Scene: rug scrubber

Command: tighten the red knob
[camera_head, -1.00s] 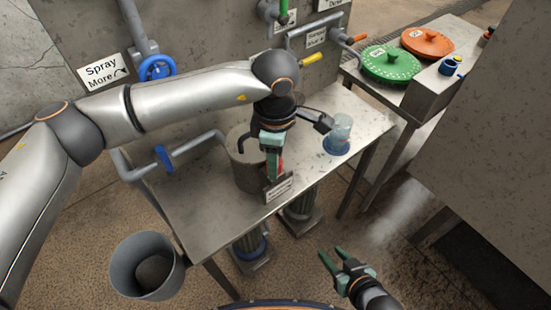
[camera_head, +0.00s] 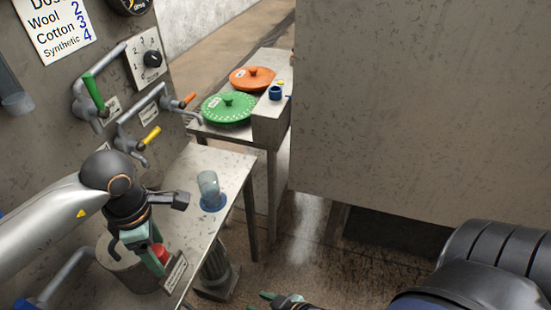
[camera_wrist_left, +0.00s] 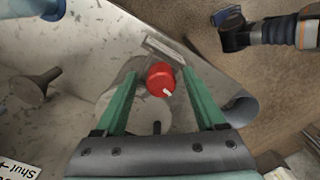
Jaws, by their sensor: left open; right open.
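The red knob (camera_head: 160,252) is partly hidden in the head view, beside a small labelled plate (camera_head: 176,272) and a metal bucket-like vessel (camera_head: 120,275). In the left wrist view the round red knob (camera_wrist_left: 160,77) with a white pointer mark sits near the picture's middle. My left gripper (camera_head: 158,260) is open around it. In the wrist view its two green fingers (camera_wrist_left: 160,85) lie on either side of the knob; I cannot tell whether either touches. My right gripper (camera_head: 277,298) shows only partly at the bottom edge, open, away from the knob.
A clear jar with a blue base (camera_head: 210,192) stands on the metal table (camera_head: 228,168), close to my left wrist. Green (camera_head: 226,107) and orange (camera_head: 252,76) lids sit on a farther stand. A large grey panel (camera_head: 410,110) blocks the right. Pipes with coloured handles line the wall.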

